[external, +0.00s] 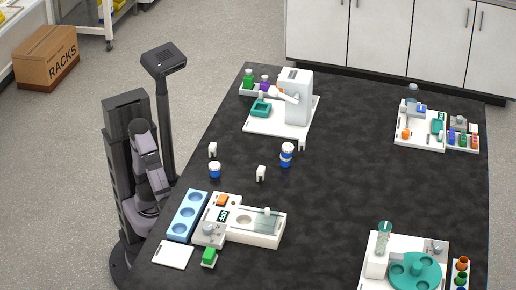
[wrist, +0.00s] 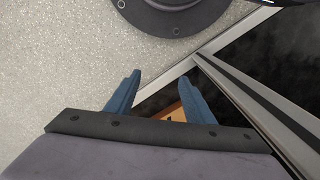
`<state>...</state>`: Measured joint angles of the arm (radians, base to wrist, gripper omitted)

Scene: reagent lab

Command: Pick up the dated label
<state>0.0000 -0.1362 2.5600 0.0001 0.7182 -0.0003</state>
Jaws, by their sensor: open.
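My gripper (wrist: 158,82) shows two blue fingers, spread apart with nothing held between them. In the external view my arm is folded close to its column at the left side of the dark table, and the fingers are too small to make out. No date is readable on anything. A flat white card (external: 173,254) lies at the table's near left corner. Small white upright pieces stand on the table, one at the left (external: 212,149) and one nearer the middle (external: 261,173). I cannot tell which of these, if any, is the dated label.
A blue tray with round wells (external: 187,216) and a white station with an OFF sign (external: 262,238) stand near the left edge. Blue-and-white jars (external: 214,170) (external: 287,154) stand behind. A white machine (external: 295,97) is farther back. The table's middle right is clear.

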